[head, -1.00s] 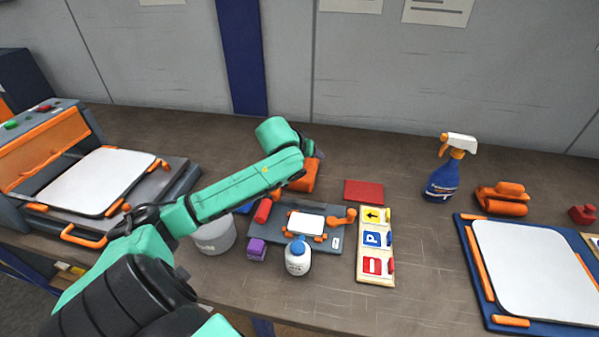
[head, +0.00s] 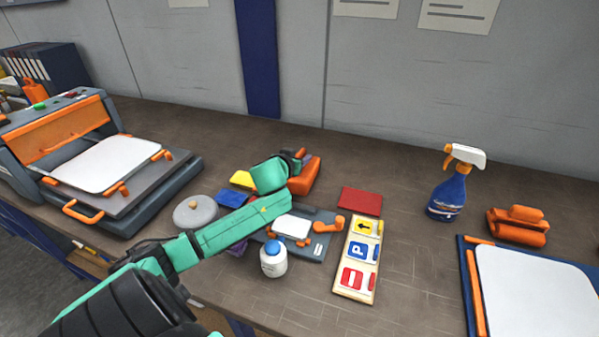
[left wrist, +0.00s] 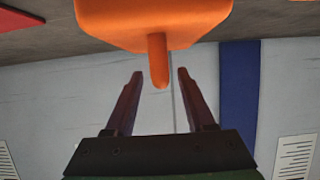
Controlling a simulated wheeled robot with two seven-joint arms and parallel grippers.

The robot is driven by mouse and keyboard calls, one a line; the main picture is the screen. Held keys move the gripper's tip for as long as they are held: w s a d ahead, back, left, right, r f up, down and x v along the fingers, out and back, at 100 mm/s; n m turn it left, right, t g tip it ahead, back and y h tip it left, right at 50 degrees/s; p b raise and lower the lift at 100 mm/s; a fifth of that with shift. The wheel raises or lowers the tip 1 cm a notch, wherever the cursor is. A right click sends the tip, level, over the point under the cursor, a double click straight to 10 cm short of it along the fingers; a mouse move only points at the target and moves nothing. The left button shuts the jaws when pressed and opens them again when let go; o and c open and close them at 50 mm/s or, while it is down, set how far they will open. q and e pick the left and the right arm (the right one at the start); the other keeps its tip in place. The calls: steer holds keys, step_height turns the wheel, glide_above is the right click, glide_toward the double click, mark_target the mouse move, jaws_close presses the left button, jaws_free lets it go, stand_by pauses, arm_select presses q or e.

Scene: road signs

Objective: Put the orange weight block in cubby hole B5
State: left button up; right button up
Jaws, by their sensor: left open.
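The orange weight block (head: 309,178) stands on the workbench behind the small grey press, partly hidden by my left arm. In the left wrist view the orange block (left wrist: 155,20) fills the top, with a narrow orange peg pointing toward my gripper. My left gripper (left wrist: 160,74) is open; the peg's end shows between its fingertips, with gaps on both sides. In the head view my left gripper (head: 298,157) is at the block's far upper side, small and partly hidden by its own wrist. My right gripper is not in view. No cubby holes show.
Near my left arm are a grey round pot (head: 195,213), a white bottle (head: 273,262), the small press (head: 318,246), a red block (head: 360,201) and a sign tray (head: 344,287). A spray bottle (head: 449,192) stands right. Bench between tray and blue-framed board (head: 470,285) is clear.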

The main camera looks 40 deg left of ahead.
mark_target(302, 153)
arm_select(q)
steer(key=x, duration=0.4)
steer(key=shift+a, duration=0.2)
steer(key=shift+w+f, duration=0.15)
steer(key=shift+f, duration=0.05)
steer(key=shift+r, duration=0.1)
jaws_close()
stand_by(0.7)
steer(key=shift+r, duration=0.15)
